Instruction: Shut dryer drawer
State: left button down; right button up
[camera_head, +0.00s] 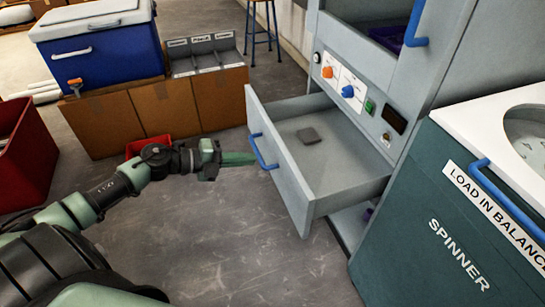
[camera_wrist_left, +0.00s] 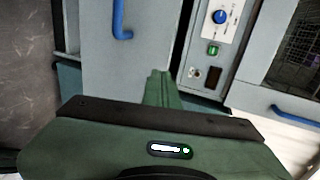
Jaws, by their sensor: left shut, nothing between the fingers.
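The dryer drawer (camera_head: 290,175) is a grey box pulled well out of the grey dryer cabinet (camera_head: 365,60), with its front facing left. A blue bar handle (camera_head: 262,152) is on that front. A small flat grey piece (camera_head: 308,135) lies inside on the drawer floor. My left gripper (camera_head: 245,158) is shut and empty, its green fingertips close beside the handle; I cannot tell whether they touch. Its fingers also show in the left wrist view (camera_wrist_left: 162,85), in front of grey panels with a blue handle (camera_wrist_left: 122,20) at upper left. My right gripper is out of view.
The teal spinner (camera_head: 440,215) stands right of the open drawer. Cardboard boxes (camera_head: 160,108) and a blue cooler (camera_head: 105,55) stand at the back left, a red bin (camera_head: 25,150) at far left.

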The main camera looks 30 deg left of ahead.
aim_at(283, 154)
pick_arm(q)
jog(key=x, duration=0.4)
jog(key=r+x, duration=0.1)
jog(key=x, duration=0.1)
jog(key=shift+w+d, duration=0.3)
jog(key=shift+w, duration=0.15)
jog(key=shift+w+d+f, duration=0.15)
jog(key=shift+w+d, duration=0.2)
jog(key=shift+w, duration=0.05)
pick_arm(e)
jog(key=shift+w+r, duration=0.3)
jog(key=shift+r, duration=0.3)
